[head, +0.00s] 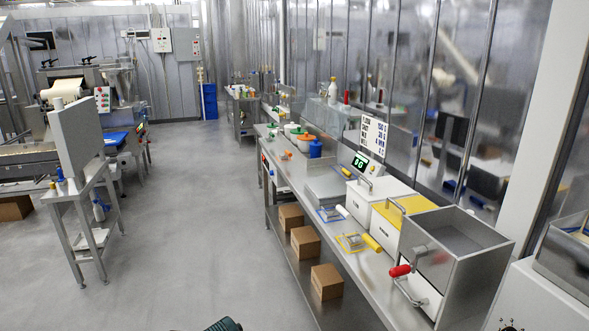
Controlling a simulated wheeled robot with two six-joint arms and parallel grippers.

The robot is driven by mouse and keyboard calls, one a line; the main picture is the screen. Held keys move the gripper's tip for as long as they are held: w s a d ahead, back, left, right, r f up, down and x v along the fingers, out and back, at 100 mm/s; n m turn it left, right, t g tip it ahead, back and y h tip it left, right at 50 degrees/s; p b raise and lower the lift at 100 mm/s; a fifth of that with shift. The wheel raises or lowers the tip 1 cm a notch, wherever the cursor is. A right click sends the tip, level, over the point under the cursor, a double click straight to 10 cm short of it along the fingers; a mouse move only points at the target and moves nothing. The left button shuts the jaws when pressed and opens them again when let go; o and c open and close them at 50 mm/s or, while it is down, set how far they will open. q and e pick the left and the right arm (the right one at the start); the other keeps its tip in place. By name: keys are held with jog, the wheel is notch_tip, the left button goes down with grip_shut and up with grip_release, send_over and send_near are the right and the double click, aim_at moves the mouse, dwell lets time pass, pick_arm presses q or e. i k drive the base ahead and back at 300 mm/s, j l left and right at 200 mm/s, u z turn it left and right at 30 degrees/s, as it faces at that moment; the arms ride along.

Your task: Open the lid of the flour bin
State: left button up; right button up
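On the steel bench at the right stand several bins, and I cannot tell for sure which is the flour bin. One is a white box with a pale lid (383,189) and a bar handle. Beside it, nearer me, is a white box with a yellow lid (412,208), also with a bar handle. Both lids look shut. Nearest is a larger steel bin (462,272) whose top shows a grey recessed surface; I cannot tell whether it is open or covered. Neither gripper shows clearly; only a dark ribbed piece is at the bottom edge.
A red-handled tool (400,271) is at the steel bin's front. Small yellow-handled (372,243) and blue-framed (329,214) tools lie along the bench's front edge. Cardboard boxes (304,242) stand on the lower shelf. A scale display (360,161) stands behind. The grey floor (190,200) at left is clear.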

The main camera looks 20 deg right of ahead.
aim_at(381, 183)
jog(key=i, duration=0.55)
jog(key=i+j+z, duration=0.15)
jog(key=i, duration=0.45)
jog(key=i+z, duration=0.3)
jog(key=z, duration=0.15)
jog(key=i+j+z, duration=0.25)
jog(key=z, duration=0.2)
jog(key=i+j+z, duration=0.25)
jog(key=z, duration=0.2)
jog(key=i+j+z, duration=0.15)
jog(key=j+z, duration=0.3)
jog(key=i+j+z, duration=0.15)
jog(key=z, duration=0.35)
jog(key=j+z, duration=0.45)
jog(key=i+j, duration=0.05)
jog(key=j, duration=0.05)
